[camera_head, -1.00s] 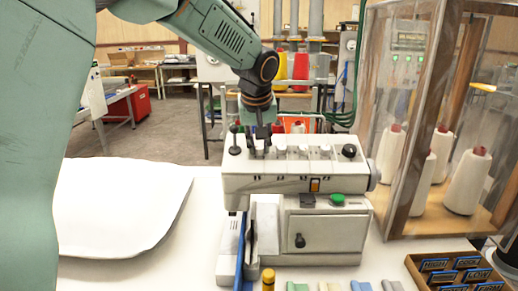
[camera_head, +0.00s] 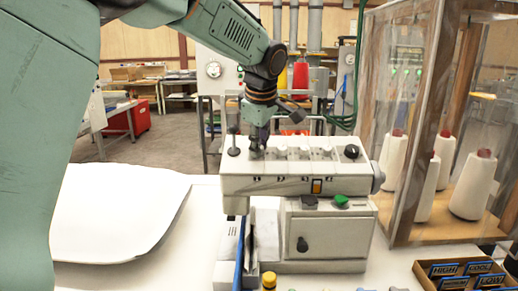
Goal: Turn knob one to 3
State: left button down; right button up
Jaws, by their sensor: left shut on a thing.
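The white sewing machine (camera_head: 335,187) stands on the white table, with a row of small knobs along its top. My left gripper (camera_head: 258,143) reaches down from above to the left end of that row. It is shut on a knob there, the leftmost of the row, which the fingers largely hide. The number it points to cannot be read. A black knob (camera_head: 351,152) sits at the right end of the top. My right gripper is not in view.
A clear-walled cabinet (camera_head: 403,238) with thread cones (camera_head: 473,187) stands at right. A tray of labelled tags (camera_head: 430,268) is at front right.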

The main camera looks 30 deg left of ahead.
pick_arm(q)
jog(key=n+b, duration=0.1)
jog(key=n, duration=0.4)
jog(key=shift+n, duration=0.4)
jog(key=n, duration=0.4)
jog(key=shift+n+g+b, duration=0.3)
jog(key=shift+b, duration=0.05)
jog(key=shift+n, duration=0.3)
jog(key=c, duration=1.2)
grip_release()
jog(key=shift+o, duration=0.2)
jog(key=v, duration=1.2)
